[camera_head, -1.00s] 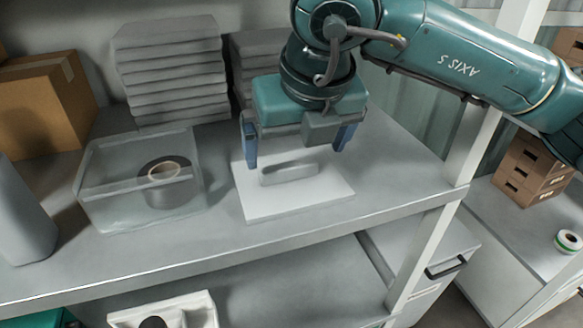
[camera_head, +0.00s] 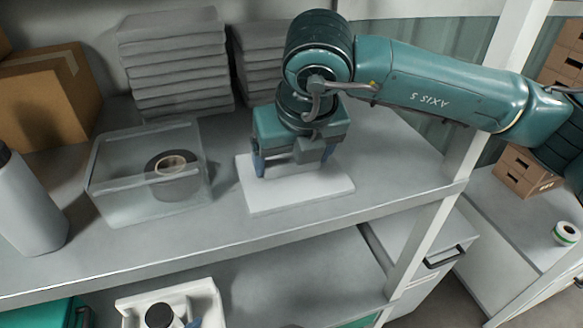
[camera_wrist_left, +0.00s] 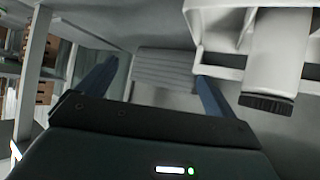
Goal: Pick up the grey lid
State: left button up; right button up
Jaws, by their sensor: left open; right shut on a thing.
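The grey lid (camera_head: 300,192), a pale flat slab with a raised handle bar, lies flat on the upper shelf to the right of the clear box. My right gripper (camera_head: 293,163) reaches down over it and is shut on its handle, which the fingers now mostly hide. I see no clear gap under the lid. My left gripper (camera_wrist_left: 155,78) shows in the left wrist view with its blue fingers wide apart and nothing between them.
A clear box (camera_head: 115,205) with a dark roll inside stands left of the lid. A grey bottle (camera_head: 28,205) stands further left. Grey stacks (camera_head: 175,65) and a cardboard box (camera_head: 45,105) are behind. A white tray (camera_head: 205,292) sits below the upper shelf.

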jog(key=shift+c, duration=1.3)
